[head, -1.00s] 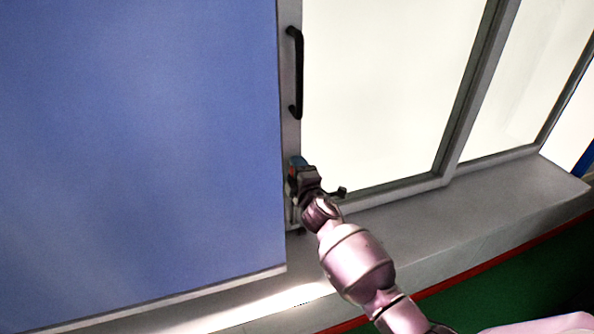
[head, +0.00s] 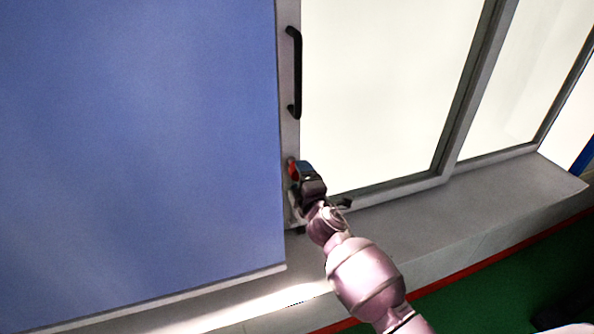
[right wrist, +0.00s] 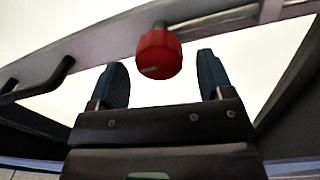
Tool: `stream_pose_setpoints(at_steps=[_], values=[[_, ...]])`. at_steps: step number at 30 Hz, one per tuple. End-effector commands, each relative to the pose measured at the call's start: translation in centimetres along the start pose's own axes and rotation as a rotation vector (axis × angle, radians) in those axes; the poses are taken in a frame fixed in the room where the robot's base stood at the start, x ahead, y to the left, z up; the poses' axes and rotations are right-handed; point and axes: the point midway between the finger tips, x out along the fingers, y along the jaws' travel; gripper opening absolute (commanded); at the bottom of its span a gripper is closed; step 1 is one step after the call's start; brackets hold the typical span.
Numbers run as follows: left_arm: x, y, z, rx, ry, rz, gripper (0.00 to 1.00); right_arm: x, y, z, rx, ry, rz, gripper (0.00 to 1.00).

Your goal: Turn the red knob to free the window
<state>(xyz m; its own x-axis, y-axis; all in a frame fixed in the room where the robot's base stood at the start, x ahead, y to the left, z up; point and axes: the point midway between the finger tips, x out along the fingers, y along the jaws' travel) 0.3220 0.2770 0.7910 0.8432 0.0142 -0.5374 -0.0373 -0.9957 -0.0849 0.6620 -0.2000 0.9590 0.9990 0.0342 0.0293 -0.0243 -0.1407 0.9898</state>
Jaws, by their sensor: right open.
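The red knob (right wrist: 158,54) stands out from the grey window frame in the right wrist view, with a pale mark on its face. In the head view only a small red part of the knob (head: 293,170) shows beside my gripper. My right gripper (head: 302,169) is at the knob, low on the frame. In the right wrist view my right gripper (right wrist: 160,75) is open, with one blue finger on each side of the knob and gaps between. The window (head: 385,90) is a pale pane in a grey frame. My left gripper is not in view.
A black bar handle (head: 297,72) is on the frame above the knob; it also shows in the right wrist view (right wrist: 40,78). A blue panel (head: 140,140) fills the left. A grey sill (head: 460,215) runs below the window.

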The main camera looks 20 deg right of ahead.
Motion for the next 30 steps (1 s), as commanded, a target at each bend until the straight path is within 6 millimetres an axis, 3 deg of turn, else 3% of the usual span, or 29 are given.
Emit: stream_pose_setpoints(at_steps=[6, 12, 30], values=[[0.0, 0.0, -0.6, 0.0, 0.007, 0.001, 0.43, -3.9, 0.0, 0.0, 0.001, 0.0, 0.0, 0.73], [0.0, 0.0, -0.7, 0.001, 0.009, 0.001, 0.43, -6.2, 0.0, 0.0, 0.0, 0.001, 0.0, 0.73], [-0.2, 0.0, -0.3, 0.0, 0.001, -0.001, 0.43, -6.9, 0.0, 0.0, 0.0, 0.001, 0.0, 0.73]])
